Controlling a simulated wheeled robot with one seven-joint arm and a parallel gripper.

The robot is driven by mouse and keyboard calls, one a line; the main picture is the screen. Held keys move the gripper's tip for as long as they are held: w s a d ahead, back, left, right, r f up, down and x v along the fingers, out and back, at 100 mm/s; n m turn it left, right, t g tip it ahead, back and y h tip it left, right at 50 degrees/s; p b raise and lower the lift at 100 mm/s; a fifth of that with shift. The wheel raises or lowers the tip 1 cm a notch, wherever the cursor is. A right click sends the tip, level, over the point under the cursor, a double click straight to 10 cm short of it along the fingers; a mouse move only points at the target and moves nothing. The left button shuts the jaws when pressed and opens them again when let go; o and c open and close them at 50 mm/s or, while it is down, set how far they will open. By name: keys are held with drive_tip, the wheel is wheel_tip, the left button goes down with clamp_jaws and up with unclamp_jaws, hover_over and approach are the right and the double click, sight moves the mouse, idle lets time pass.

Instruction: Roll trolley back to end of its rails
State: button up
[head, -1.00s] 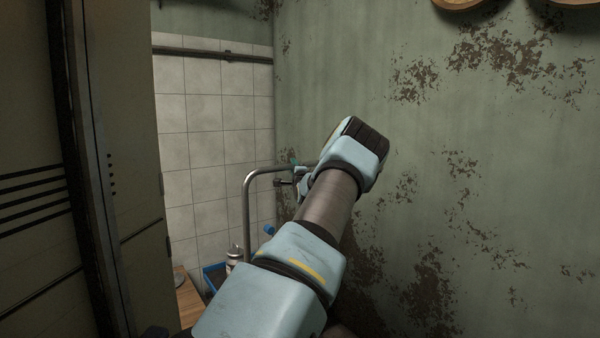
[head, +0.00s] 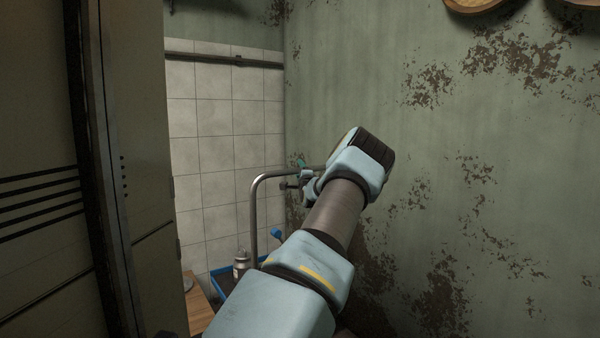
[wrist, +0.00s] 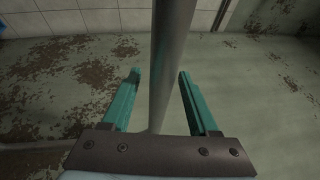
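The trolley shows in the head view as a bent grey metal handle (head: 255,212) rising above a dark tray with a blue rim (head: 219,284), partly hidden behind my arm. My gripper (head: 300,179) is at the right end of the handle's top bar, close to the green wall. In the wrist view the metal bar (wrist: 170,60) runs between the two teal fingers of my gripper (wrist: 158,76). The rails are not in view.
A metal bottle (head: 241,264) stands at the tray. A wooden surface (head: 198,305) is left of it. A tall locker-like cabinet (head: 140,170) fills the left side. The peeling green wall (head: 430,180) is close on the right, and a tiled wall (head: 215,130) closes the back.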

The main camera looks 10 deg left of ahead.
drive_tip(key=shift+s+d, duration=0.1)
drive_tip(key=v, duration=1)
drive_tip(key=shift+s+b, duration=0.25)
drive_tip(key=shift+b, duration=0.05)
drive_tip(key=shift+d+f, duration=0.1)
drive_tip(key=shift+f, duration=0.05)
